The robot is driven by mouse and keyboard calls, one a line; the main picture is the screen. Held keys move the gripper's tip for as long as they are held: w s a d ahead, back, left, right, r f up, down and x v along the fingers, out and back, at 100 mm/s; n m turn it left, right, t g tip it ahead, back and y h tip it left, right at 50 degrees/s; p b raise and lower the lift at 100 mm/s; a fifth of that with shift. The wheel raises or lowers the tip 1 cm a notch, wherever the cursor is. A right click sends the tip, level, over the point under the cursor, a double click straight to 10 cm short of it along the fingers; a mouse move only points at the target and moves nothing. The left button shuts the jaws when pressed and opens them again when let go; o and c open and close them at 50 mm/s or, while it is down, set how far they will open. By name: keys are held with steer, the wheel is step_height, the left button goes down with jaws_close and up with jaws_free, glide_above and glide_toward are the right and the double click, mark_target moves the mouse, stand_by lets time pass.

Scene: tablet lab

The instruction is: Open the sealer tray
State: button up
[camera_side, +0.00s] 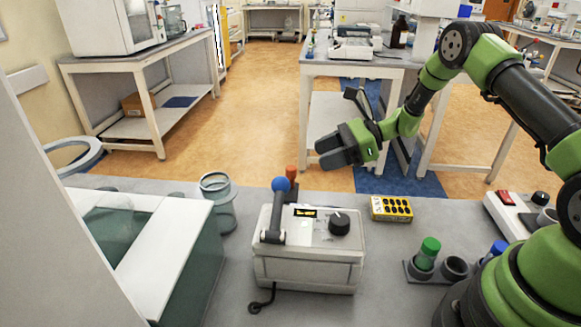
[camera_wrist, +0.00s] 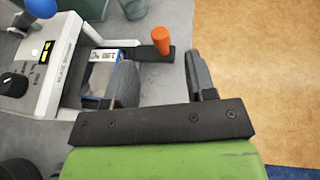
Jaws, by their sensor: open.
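The sealer (camera_side: 308,262) is a white box with a blue-balled lever (camera_side: 280,190), a black knob (camera_side: 339,224) and a small yellow display. An orange handle (camera_side: 292,172) stands upright behind it; in the wrist view the orange handle (camera_wrist: 161,40) stands on a dark tray front (camera_wrist: 150,57). A blue and white labelled piece (camera_wrist: 104,56) lies between the sealer's white side and that front, partly hidden by a finger. My gripper (camera_side: 328,150) is in the air behind and right of the sealer. In the wrist view my gripper (camera_wrist: 163,80) is open and empty, with the handle beyond its fingertips, apparently not touched.
A yellow rack (camera_side: 391,208) with dark wells is right of the sealer. A green-capped tube (camera_side: 427,253) stands in a holder farther right. A glass jar (camera_side: 217,199) and a white-topped tank (camera_side: 160,260) are on the left.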

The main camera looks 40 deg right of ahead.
mark_target(291, 167)
steer(key=x, duration=0.8)
steer(key=shift+a+f, duration=0.1)
steer(key=shift+a, duration=0.1)
